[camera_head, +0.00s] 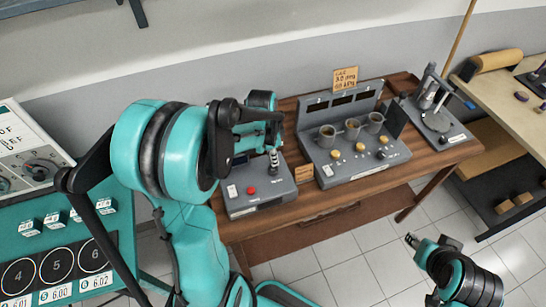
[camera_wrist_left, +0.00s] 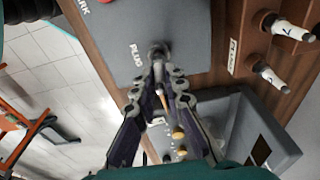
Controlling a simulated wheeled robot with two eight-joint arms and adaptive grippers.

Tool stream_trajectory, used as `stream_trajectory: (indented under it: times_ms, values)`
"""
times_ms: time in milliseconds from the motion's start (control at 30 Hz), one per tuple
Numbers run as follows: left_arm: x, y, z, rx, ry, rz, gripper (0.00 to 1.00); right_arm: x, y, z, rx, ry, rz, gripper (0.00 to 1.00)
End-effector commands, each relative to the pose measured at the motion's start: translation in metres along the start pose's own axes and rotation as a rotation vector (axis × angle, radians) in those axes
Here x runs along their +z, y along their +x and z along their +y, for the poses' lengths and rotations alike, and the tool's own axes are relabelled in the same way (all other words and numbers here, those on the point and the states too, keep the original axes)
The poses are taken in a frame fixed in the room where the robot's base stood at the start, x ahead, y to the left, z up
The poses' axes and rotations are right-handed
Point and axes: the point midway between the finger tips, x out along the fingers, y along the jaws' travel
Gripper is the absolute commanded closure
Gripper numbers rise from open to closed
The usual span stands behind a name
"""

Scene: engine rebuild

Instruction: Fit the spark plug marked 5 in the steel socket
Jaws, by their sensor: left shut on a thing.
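My left gripper (camera_head: 272,140) is above the grey box with a red button, pointing down. It is shut on a slim metallic piece (camera_head: 273,158), which appears to be the spark plug; no number on it can be read. In the left wrist view the fingertips (camera_wrist_left: 160,82) close around this piece beside the printed word PLUG. The lower end of the piece is at or just above the box top. The steel socket is hidden beneath it, so I cannot tell whether the plug is seated. My right gripper (camera_head: 412,240) is at the lower right, away from the bench; its jaws are unclear.
The grey box (camera_head: 262,200) stands on the wooden bench (camera_head: 345,192). Right of it is a grey machine (camera_head: 365,170) with several cups and knobs. Two white plugs (camera_wrist_left: 292,30) (camera_wrist_left: 270,77) stand in wooden holders. A teal numbered board (camera_head: 100,243) is at the left.

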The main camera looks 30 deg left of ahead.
Motion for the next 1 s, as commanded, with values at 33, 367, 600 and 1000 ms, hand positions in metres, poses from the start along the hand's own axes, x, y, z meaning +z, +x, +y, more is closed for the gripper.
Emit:
stream_trajectory:
  times_ms: [33,367,600,1000]
  values:
    - [0.0002,0.0018,0.0000,0.000,0.000,0.000,1.00,0.0011,0.0016,0.0000,0.000,0.000,0.000,0.60]
    - [0.0002,0.0020,0.0000,0.000,0.000,0.000,1.00,0.0013,0.0018,0.0000,0.000,0.000,0.000,0.60]
    - [0.0002,0.0020,0.0000,0.000,0.000,0.000,0.64,0.0013,0.0018,0.0000,0.000,0.000,0.000,0.60]
    - [0.0001,0.0008,0.0000,0.000,0.000,0.000,0.64,0.0007,0.0010,0.0000,0.000,0.000,0.000,0.60]
